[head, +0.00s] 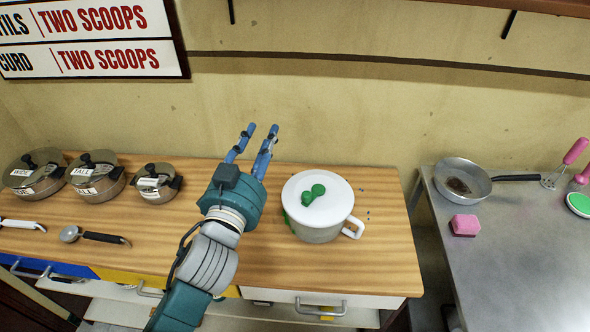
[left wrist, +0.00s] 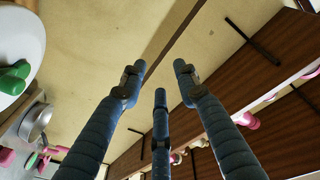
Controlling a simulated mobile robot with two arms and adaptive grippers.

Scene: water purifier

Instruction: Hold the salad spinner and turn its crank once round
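The salad spinner is a white pot with a side handle, standing upright on the wooden counter; its white lid (head: 325,209) carries a green crank (head: 312,193). Part of the lid (left wrist: 24,35) and the crank (left wrist: 14,77) show at the left edge of the left wrist view. My left gripper (head: 260,132) is left of and behind the spinner, raised, its blue fingers pointing away toward the wall. The fingers are apart and empty, and they do not touch the spinner. My right gripper is not in view.
Several lidded steel pots (head: 97,176) stand at the counter's left, with scoops (head: 92,236) before them. Small blue bits lie by the spinner. A grey table (head: 520,260) at right holds a pan (head: 462,182) and a pink sponge (head: 464,225). The counter right of the spinner is mostly clear.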

